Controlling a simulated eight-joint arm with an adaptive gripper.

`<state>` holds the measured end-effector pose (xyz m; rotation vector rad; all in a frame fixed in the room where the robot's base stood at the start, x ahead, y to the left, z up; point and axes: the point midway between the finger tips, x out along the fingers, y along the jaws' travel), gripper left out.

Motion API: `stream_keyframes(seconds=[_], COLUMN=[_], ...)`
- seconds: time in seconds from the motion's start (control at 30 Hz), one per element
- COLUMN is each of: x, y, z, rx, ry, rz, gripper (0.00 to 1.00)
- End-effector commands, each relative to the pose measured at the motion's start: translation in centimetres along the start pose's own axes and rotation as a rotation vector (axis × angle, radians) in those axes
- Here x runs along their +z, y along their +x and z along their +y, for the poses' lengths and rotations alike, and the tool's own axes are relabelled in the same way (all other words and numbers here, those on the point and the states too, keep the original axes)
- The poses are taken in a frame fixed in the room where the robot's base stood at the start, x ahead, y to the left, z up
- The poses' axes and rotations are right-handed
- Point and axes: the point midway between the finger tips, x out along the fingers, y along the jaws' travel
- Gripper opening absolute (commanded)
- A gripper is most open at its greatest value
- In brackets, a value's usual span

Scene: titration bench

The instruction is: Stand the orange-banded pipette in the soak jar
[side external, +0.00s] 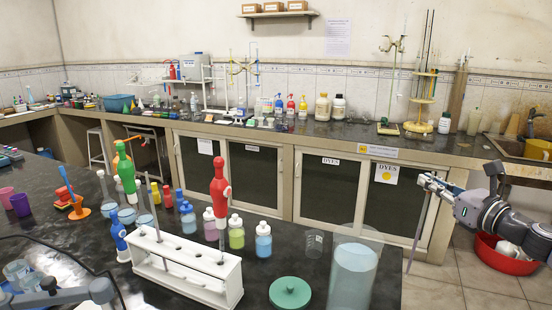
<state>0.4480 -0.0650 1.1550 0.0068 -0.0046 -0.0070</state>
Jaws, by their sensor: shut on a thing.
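My gripper (430,184) is at the right, in the air beyond the bench edge as seen here. It is shut on a thin pipette (417,232) near its upper end. The pipette hangs down almost upright with a slight tilt, its tip lower left. I cannot make out an orange band on it. The soak jar (354,272) is the tall clear cylinder at the front right of the dark bench, with pale blue liquid in it. The held pipette appears to the right of the jar and apart from it. The jar's base is cut off by the picture edge.
A green lid-like disc (290,292) lies left of the jar, and a small beaker (314,242) stands behind it. A white rack (188,268) holds upright pipettes, one under a red bulb (220,184). Several capped bottles (263,240) stand behind the rack.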

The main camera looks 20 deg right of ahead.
Motion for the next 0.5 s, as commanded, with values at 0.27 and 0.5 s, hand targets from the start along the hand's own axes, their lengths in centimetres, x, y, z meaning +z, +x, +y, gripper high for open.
stream_keyframes(seconds=[0.27,0.5], x=[-1.23,-1.19], y=[-1.52,-1.48], z=[-0.54,-0.52], rx=[0.006,0.006], ry=[-0.008,-0.007], rz=[0.005,0.005], gripper=[0.0,0.0])
